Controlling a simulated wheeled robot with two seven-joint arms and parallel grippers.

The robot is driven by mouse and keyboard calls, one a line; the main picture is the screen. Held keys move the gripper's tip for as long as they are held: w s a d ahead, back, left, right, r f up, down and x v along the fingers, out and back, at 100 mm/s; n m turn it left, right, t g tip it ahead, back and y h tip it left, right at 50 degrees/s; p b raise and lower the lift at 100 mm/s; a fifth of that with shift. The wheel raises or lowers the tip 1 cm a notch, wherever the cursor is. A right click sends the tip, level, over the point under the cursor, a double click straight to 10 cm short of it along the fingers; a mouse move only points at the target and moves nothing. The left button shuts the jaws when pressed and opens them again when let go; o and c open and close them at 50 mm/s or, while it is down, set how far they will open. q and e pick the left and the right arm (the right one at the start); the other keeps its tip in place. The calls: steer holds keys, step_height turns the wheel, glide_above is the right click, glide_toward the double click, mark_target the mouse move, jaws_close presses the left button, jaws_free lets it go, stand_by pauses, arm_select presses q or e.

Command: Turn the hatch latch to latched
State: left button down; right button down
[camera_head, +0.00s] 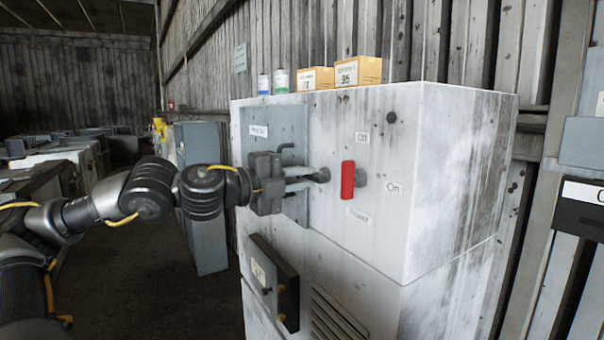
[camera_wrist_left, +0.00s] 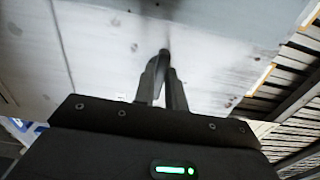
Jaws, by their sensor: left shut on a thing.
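A large white, stained housing (camera_head: 440,180) fills the middle of the head view. A grey hatch panel (camera_head: 257,118) with a label sits on the left of its front, with a dark bent handle near its top. My left gripper (camera_head: 315,176) reaches across the panel from the left. Its fingers are shut on the small dark latch (camera_head: 323,175) at the panel's right edge. In the left wrist view the fingertips (camera_wrist_left: 164,62) close around the dark end of the latch (camera_wrist_left: 164,52). The fingers hide most of the latch, so its angle is unclear. My right gripper is out of view.
A red power switch handle (camera_head: 348,180) stands upright just right of the latch. A dark box (camera_head: 273,280) sticks out below, beside a vent grille (camera_head: 335,318). Cartons (camera_head: 358,70) and cans (camera_head: 281,82) stand on top. Floor space is open at left.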

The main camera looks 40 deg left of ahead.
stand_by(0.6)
arm_select(q)
steer(key=c, duration=1.4)
jaws_free()
steer(key=shift+c, duration=0.2)
steer(key=shift+b+v, duration=0.95)
steer(key=shift+b, duration=0.15)
steer(key=b+v, duration=0.8)
steer(key=v, duration=0.1)
steer(key=shift+d+f, duration=0.1)
